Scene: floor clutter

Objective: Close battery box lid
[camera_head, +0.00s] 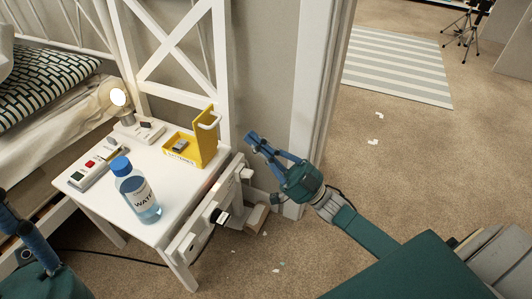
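The yellow battery box (170,155) sits near the back right of the white bedside table. Its lid (204,140) stands upright on the box's right side, with a pale handle (210,122) at the top. A small grey item (180,145) lies in the open tray. My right gripper (254,141) is to the right of the table, apart from the lid and empty. Its blue fingers converge at the tips and look shut. My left gripper (28,235) is partly cut off at the left edge, so its fingertips cannot be seen.
On the white table (185,200) stand a water bottle (137,190), a lit lamp (119,99) and white devices (92,172). A white rail (215,205) runs along the table's right side. A bed is at left. A doorframe is behind my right gripper.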

